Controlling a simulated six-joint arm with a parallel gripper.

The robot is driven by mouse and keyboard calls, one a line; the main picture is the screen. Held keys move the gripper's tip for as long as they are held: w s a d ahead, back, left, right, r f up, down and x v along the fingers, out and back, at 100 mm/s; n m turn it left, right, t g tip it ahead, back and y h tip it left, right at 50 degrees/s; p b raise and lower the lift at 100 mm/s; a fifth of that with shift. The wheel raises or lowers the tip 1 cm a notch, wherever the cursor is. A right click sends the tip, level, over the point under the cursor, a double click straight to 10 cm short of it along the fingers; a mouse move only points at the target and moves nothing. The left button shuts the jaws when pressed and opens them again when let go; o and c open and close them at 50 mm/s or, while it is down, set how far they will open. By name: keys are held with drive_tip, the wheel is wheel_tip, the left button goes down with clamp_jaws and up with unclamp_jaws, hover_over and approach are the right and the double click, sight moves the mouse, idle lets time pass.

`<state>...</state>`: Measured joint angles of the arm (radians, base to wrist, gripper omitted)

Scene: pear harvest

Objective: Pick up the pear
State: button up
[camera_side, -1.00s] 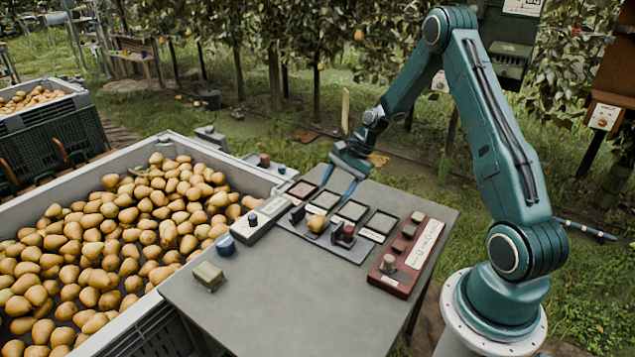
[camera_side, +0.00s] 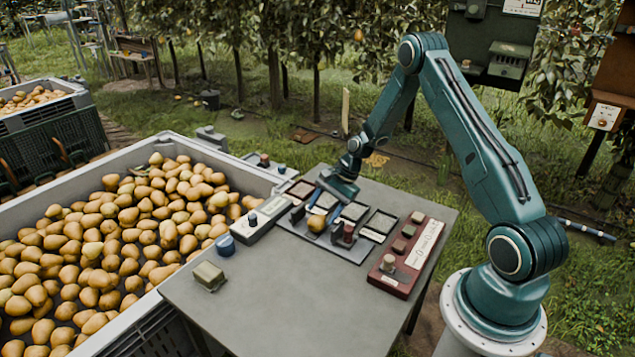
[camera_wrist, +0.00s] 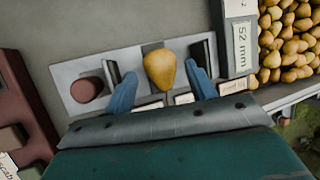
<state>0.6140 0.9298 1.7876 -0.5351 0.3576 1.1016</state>
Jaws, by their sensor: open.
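A yellow-brown pear (camera_side: 316,224) sits on a grey fixture plate (camera_side: 352,254) on the table. In the wrist view the same pear (camera_wrist: 160,70) shows between the two blue fingers of my gripper (camera_wrist: 160,88), with a gap on both sides. My gripper (camera_side: 323,205) is open and low over the plate, just behind the pear in the side view. I cannot tell from the side view how far down the fingers reach around the pear.
A dark red knob (camera_side: 347,234) stands on the plate beside the pear. A red box with knobs (camera_side: 408,262) is right, a grey-white device (camera_side: 257,220) left. A large crate (camera_side: 110,335) full of pears stands at the left.

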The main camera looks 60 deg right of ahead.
sight(320, 217)
drive_tip(key=shift+x, duration=1.65)
drive_tip(key=shift+d, duration=0.1)
drive_tip(key=c, duration=0.8)
wheel_tip(320, 217, up, 20)
